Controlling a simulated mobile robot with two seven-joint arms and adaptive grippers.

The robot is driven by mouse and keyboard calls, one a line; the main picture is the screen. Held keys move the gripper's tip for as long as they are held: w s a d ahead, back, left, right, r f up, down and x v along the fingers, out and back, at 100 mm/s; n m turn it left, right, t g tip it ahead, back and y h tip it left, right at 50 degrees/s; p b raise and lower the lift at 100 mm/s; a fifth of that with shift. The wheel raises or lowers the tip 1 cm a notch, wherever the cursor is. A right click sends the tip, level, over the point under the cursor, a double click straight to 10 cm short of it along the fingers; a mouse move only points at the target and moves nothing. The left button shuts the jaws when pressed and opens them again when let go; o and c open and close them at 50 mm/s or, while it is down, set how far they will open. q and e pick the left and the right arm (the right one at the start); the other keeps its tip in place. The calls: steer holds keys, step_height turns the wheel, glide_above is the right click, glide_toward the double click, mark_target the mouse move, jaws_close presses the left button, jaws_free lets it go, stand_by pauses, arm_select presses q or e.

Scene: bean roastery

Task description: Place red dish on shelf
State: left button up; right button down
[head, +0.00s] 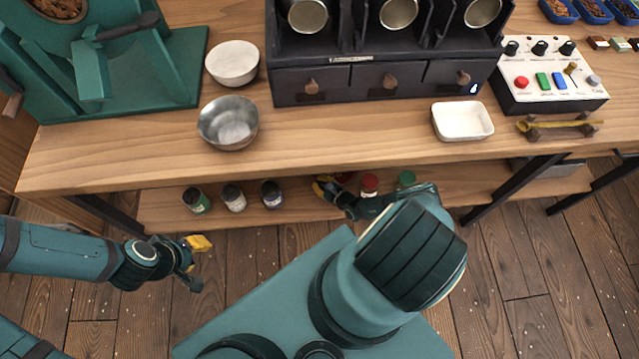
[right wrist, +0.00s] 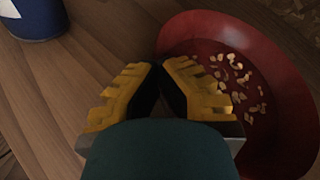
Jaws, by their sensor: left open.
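The red dish (right wrist: 285,85) is a round, shallow bowl with pale flakes scattered inside. It fills the right side of the right wrist view, close above or on a wooden surface; I cannot tell if it touches. My right gripper (right wrist: 160,65) has its yellow fingers close together on either side of the dish's near rim. In the head view, my right gripper (head: 322,187) is at the lower shelf (head: 165,212), just under the tabletop's front edge, and the dish is mostly hidden there.
Several small cans stand on the shelf left of my right gripper, including a dark blue one (head: 271,193). A red-topped jar (head: 370,184) and a green-topped jar (head: 406,179) stand to its right. A metal bowl (head: 229,123) and a white tray (head: 462,121) sit on the table above.

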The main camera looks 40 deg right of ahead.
steer(key=c, duration=1.1)
jaws_free()
steer(key=shift+c, duration=0.2)
steer(key=p+v, duration=0.3)
steer(key=v, duration=0.7)
steer(key=shift+s+r+p, duration=0.15)
steer(key=shift+s+p, duration=0.05)
steer(key=shift+p, duration=0.15)
steer(key=shift+s+r, duration=0.2)
steer(key=shift+s, duration=0.5)
